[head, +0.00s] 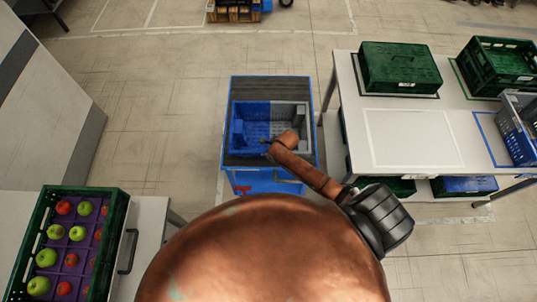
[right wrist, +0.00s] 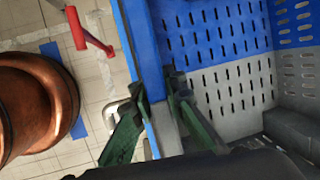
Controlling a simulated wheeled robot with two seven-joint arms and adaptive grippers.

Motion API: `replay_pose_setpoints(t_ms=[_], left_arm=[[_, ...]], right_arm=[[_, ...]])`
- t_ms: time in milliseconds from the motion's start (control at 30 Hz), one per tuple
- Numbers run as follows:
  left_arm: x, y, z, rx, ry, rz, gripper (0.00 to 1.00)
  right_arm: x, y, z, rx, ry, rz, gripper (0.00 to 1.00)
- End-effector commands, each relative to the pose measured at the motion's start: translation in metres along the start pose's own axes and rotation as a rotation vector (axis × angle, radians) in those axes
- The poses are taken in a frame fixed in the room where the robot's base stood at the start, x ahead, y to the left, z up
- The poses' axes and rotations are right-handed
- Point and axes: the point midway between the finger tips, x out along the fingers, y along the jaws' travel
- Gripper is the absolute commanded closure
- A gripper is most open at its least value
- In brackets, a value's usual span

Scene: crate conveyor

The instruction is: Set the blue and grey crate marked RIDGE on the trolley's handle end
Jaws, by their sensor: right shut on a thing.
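The blue and grey crate (head: 236,128) is over the near part of the trolley, open side up; its inside looks empty. No RIDGE marking is readable. The trolley (head: 270,88) has a dark deck and blue frame, with a bare strip of deck at its far end. My right gripper (head: 268,146) is at the crate's near side. In the right wrist view my right gripper (right wrist: 158,122) has one green finger outside and one inside the crate wall (right wrist: 215,90), shut on it. Whether the crate rests on the deck cannot be told. My left gripper is out of view.
A white table (head: 412,138) at right holds a closed green crate (head: 400,66), an open green crate (head: 490,68) and a blue-grey crate (head: 515,130). A green crate of apples (head: 122,215) stands at lower left. A red part (right wrist: 90,35) shows beside the trolley.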

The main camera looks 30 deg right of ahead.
Motion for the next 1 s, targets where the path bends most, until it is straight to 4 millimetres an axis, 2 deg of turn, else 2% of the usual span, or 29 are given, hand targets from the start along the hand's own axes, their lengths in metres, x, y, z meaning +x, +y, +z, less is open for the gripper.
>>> replay_pose_setpoints(t_ms=[233,267,567,867,1000], left_arm=[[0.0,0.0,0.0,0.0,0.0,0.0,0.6],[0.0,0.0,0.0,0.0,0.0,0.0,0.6],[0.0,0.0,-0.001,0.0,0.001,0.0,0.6],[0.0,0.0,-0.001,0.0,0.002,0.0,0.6],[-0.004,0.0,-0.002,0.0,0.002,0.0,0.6]], right_arm=[[0.001,-0.002,0.001,-0.001,-0.002,-0.004,1.0],[0.002,0.001,-0.001,0.0,0.001,0.0,0.89],[0.002,0.001,-0.001,0.0,0.001,0.001,0.69],[-0.001,0.0,0.0,-0.001,0.0,0.0,0.69],[-0.016,0.0,0.001,0.001,-0.002,-0.001,0.69]])
